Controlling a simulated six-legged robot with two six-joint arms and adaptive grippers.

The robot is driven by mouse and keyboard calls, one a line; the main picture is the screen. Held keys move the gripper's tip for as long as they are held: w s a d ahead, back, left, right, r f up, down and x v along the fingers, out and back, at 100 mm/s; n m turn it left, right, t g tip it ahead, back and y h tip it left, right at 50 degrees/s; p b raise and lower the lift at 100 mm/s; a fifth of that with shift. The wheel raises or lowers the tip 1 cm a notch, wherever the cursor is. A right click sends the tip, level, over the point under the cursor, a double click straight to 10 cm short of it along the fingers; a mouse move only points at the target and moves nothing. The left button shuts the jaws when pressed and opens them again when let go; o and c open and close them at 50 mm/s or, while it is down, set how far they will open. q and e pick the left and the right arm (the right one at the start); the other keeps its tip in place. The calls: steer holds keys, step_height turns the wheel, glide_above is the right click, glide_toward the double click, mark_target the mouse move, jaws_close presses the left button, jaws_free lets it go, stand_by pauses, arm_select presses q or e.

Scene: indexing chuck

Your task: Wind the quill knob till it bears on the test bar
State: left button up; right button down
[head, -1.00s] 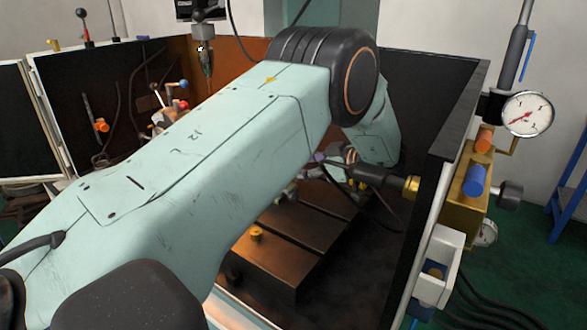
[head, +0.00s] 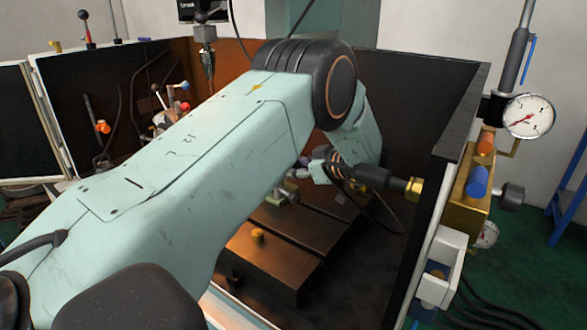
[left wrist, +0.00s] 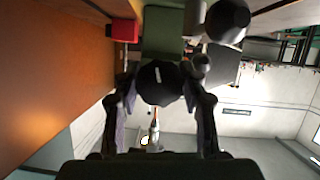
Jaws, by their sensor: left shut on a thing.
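In the left wrist view a black, many-sided knob (left wrist: 160,84) with a short white mark sits between the fingers of my left gripper (left wrist: 160,96). The fingers are shut on it from both sides. I take it for the quill knob. In the head view my own left arm covers much of the middle, and the knob and fingertips cannot be made out there. I cannot pick out the test bar for certain, nor tell whether the quill touches it. My right gripper is in neither view.
A dial gauge (head: 529,116) and blue-capped brass block (head: 472,205) are outside the right wall. A red block (left wrist: 124,31) and round black ball (left wrist: 227,20) are close to the knob.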

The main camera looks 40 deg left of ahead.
arm_select(q)
steer(key=c, duration=0.5)
steer(key=shift+m+p, duration=0.5)
steer(key=shift+p, duration=0.1)
steer(key=shift+m+g, duration=0.6)
steer(key=shift+g, duration=0.1)
steer(key=o, duration=1.2)
steer(key=shift+d, duration=0.15)
steer(key=v, duration=0.7)
steer(key=shift+w+d+r, duration=0.1)
steer(key=shift+r, duration=0.05)
